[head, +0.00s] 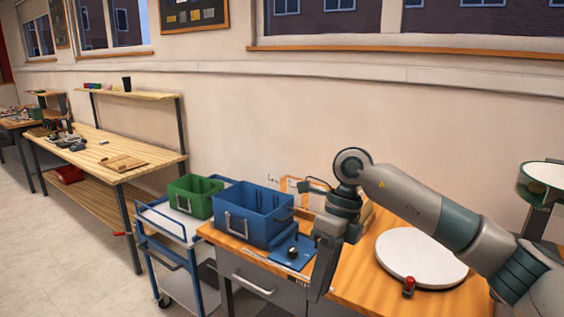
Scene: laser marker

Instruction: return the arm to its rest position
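My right arm (440,215) comes in from the right edge and bends at an elbow-like joint near the middle of the view. My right gripper (319,288) hangs down from it in front of the wooden table's (350,285) left part. Its fingers show as one narrow grey shape from this side, so I cannot tell whether they are open or shut. I see no object in it. My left gripper is not in view.
A blue crate (250,213) and a blue plate with a dark knob (292,252) are left of the gripper. A white round disc (422,256) and red-topped knob (408,287) lie right. A green crate (192,198) stands on a blue cart (170,233).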

